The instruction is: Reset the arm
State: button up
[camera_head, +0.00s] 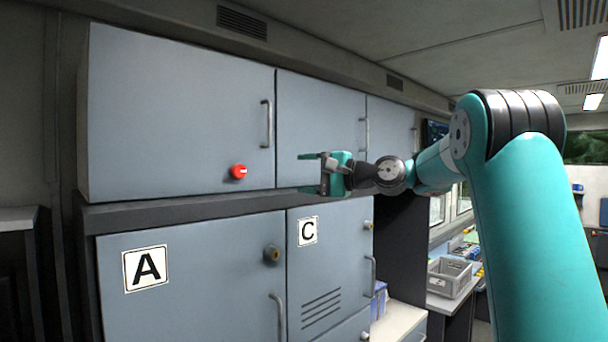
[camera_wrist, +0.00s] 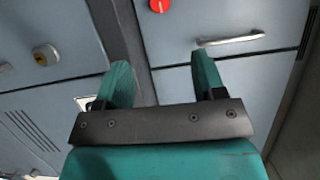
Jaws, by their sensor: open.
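My gripper (camera_head: 312,172) is teal and black and reaches in from the right in the head view. It is held in front of the grey cabinets, near the ledge between the upper and lower rows. In the wrist view its two teal fingers (camera_wrist: 160,82) stand apart with nothing between them. My arm is extended, with its large teal link on the right of the head view. The fingertips appear apart from the cabinet fronts, though the exact gap is hard to tell.
An upper cabinet (camera_head: 180,110) has a red knob (camera_head: 238,172) and a vertical handle (camera_head: 266,124). Below are cabinet doors marked A (camera_head: 145,268) and C (camera_head: 308,231), all shut. A grey crate (camera_head: 448,277) sits on a counter at the right.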

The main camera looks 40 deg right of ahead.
dwell(0.3)
jog(key=s+a+f+n+g+b, duration=0.4)
jog(key=s+a+f+n+b, duration=0.15)
jog(key=a+f, duration=0.6)
jog(key=s+a+f+n+g+b, duration=0.4)
jog(key=s+a+f+g+b, duration=0.15)
jog(key=a+f, duration=0.6)
jog(key=s+a+f+n+g+h+b, duration=0.3)
jog(key=s+f+n+g+h+b, duration=0.2)
jog(key=s+f, duration=1.5)
jog(key=s+n+g+b, duration=0.1)
jog(key=n+b, duration=0.2)
jog(key=n, duration=0.1)
jog(key=shift+s+f, duration=0.3)
jog(key=shift+a+n, duration=0.1)
jog(key=shift+n, duration=0.15)
